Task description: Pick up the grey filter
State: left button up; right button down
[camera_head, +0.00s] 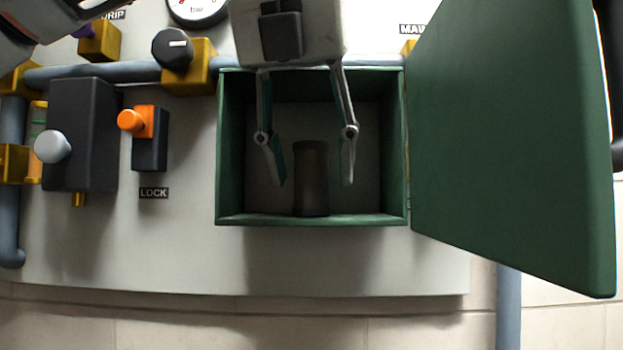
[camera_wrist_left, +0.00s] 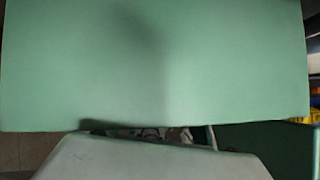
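The grey filter (camera_head: 312,178) shows in the head view as a dark, upright cylinder inside an open green box (camera_head: 310,220), at its lower middle. My left gripper (camera_head: 314,184) reaches into the box from above. Its two fingers are spread apart, one on each side of the filter in the picture, with gaps on both sides. I cannot tell how far the tips are from it in depth. In the left wrist view, the pale gripper body (camera_wrist_left: 150,158) hides most of the fingers, and the filter is not visible. My right gripper is not in view.
The box's green door (camera_head: 505,140) stands open at the right. Left of the box are an orange-knobbed lock switch (camera_head: 149,150), a dark block with a grey knob (camera_head: 82,135) and a black dial (camera_head: 173,47). A blue-grey pipe (camera_head: 110,72) runs behind. A green panel fills the left wrist view.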

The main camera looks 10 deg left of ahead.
pick_arm(q)
jog(key=c, duration=1)
jog(key=shift+r, duration=0.15)
